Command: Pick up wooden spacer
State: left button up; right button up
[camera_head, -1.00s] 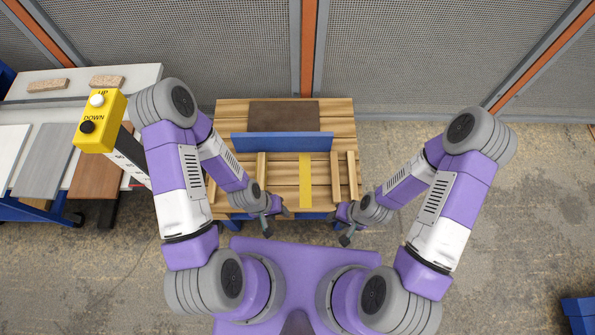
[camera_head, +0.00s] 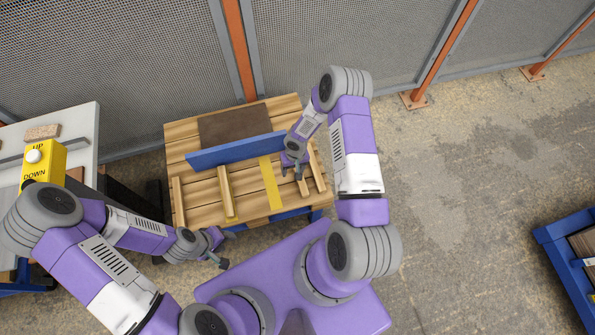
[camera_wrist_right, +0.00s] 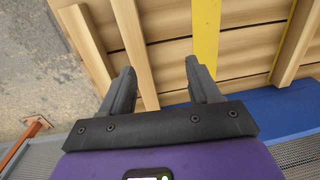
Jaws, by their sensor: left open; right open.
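Several wooden spacers lie on the slatted wooden table: one at the left (camera_head: 178,203), one left of the yellow strip (camera_head: 227,193), and two at the right (camera_head: 303,186) (camera_head: 317,172). My right gripper (camera_head: 293,166) is open above the right side, over the inner right spacer. In the right wrist view, that spacer (camera_wrist_right: 132,40) passes between the open fingers (camera_wrist_right: 160,68), close to the left finger. The outer right spacer (camera_wrist_right: 88,45) lies further left there. Contact cannot be told. My left gripper (camera_head: 222,249) is open and empty, off the table's front edge.
A blue rail (camera_head: 235,150) crosses the table behind the spacers, with a brown board (camera_head: 235,127) beyond it. A yellow strip (camera_head: 271,185) lies between spacers. A yellow UP/DOWN button box (camera_head: 42,165) stands left. A blue crate (camera_head: 565,255) stands right. Mesh fencing closes the back.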

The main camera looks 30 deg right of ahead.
jog(key=shift+h, duration=0.6)
jog(key=d, duration=0.1)
jog(key=w+d+f, duration=0.1)
jog(key=w+d, duration=0.1)
jog(key=shift+d+f, duration=0.35)
jog(key=f, duration=0.1)
jog(key=f+b, duration=0.1)
jog(key=f, duration=0.1)
jog(key=f+b, duration=0.1)
jog(key=f, duration=0.1)
jog(key=shift+s+a+f, duration=0.2)
jog(key=shift+s+a, duration=0.1)
jog(key=shift+s, duration=0.05)
jog(key=shift+f, duration=0.5)
grip_shut()
jog(key=shift+r, duration=0.1)
